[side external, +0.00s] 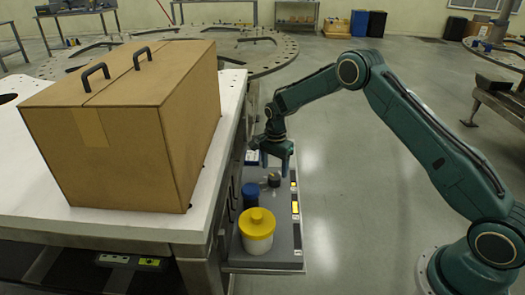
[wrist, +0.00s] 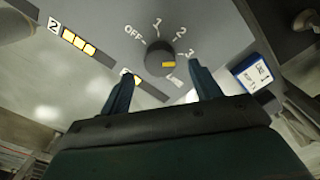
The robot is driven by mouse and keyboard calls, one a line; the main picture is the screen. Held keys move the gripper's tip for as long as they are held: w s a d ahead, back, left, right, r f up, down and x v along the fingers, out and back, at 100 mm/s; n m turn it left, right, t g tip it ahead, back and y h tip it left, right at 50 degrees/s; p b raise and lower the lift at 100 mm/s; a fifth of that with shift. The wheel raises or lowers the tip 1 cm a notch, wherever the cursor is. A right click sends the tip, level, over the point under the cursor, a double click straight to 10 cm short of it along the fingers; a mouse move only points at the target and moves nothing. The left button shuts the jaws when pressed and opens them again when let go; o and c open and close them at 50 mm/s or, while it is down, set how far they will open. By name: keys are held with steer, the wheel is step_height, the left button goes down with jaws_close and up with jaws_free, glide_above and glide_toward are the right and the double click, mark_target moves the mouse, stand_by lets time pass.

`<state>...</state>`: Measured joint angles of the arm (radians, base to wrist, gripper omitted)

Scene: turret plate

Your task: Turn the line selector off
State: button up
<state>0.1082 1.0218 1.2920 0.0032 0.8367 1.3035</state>
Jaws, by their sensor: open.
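The line selector is a dark round knob (wrist: 160,55) on a grey panel, with a yellow mark on its face. Around it are printed OFF at its upper left, then 1, 2 and 3 clockwise. The yellow mark lies on the right-hand side of the knob, away from OFF; whether it points exactly at 3 or past it, I cannot tell. In the side view the knob (side external: 274,180) is small and dark on the panel. My gripper (wrist: 160,82) is open and empty, with its fingers apart near the knob. In the side view my gripper (side external: 275,165) hangs above it.
A large cardboard box (side external: 130,125) stands on the table to the left.

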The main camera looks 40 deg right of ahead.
mark_target(274, 177)
steer(key=shift+f, duration=2.15)
steer(key=shift+c, duration=0.2)
steer(key=c, duration=0.9)
